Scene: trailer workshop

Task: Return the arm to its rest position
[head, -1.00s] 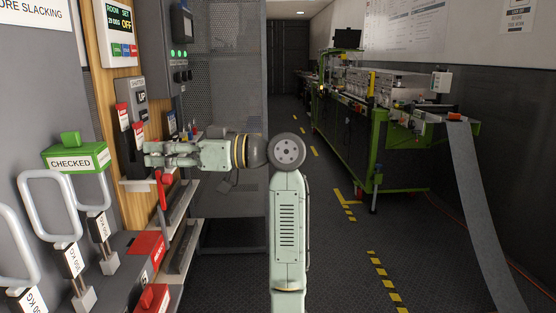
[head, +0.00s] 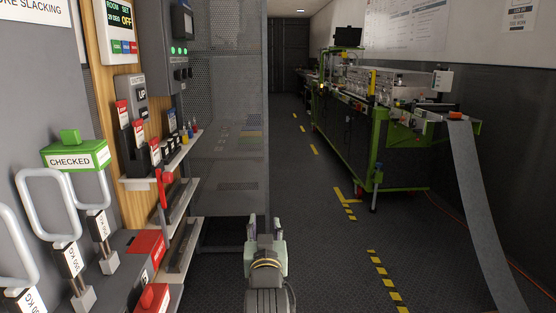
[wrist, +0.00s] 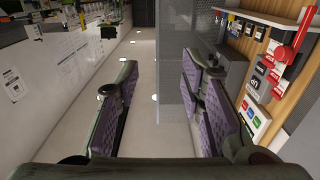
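My gripper (head: 264,228) is low in the middle of the head view, pointing away from my body over the aisle floor. Its two fingers stand apart with nothing between them. In the wrist view my gripper (wrist: 158,100) also shows open, its purple pads facing an empty gap. The wrist picture looks turned over, with the wall panel at its right. My gripper touches nothing that I can see. Most of my arm is out of view.
At the left are a control panel (head: 121,40), a red lever (head: 164,188), shelves (head: 142,184), a green CHECKED block (head: 75,156) and handled weights (head: 70,258). A perforated screen (head: 228,100) stands ahead. A green-framed machine (head: 365,150) stands right. The aisle floor between is clear.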

